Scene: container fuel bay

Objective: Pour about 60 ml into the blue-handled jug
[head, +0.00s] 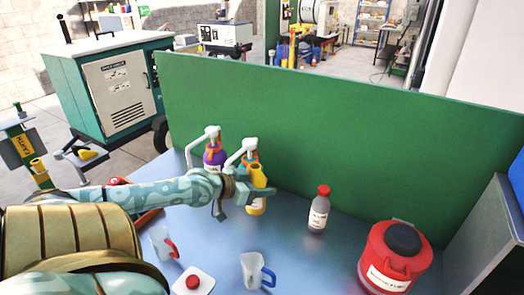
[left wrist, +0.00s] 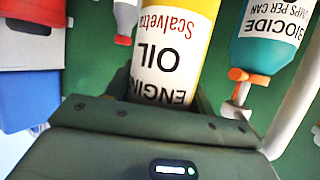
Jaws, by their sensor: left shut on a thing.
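My left gripper (head: 262,191) is shut on a yellow bottle (head: 257,206), held roughly upright near the back of the table. In the left wrist view the bottle (left wrist: 178,45) carries a white label reading "ENGINE OIL", seen upside down between the jaws. The blue-handled jug (head: 252,270) stands at the front middle of the table, apart from the bottle and nearer to me. It is clear, and I cannot tell its contents. A red-handled jug (head: 160,242) stands to its left. My right gripper is not in view.
Two pump bottles, one purple (head: 213,158) and one teal (left wrist: 262,40) labelled biocide, stand close to the held bottle. A green panel (head: 330,130) closes the back.

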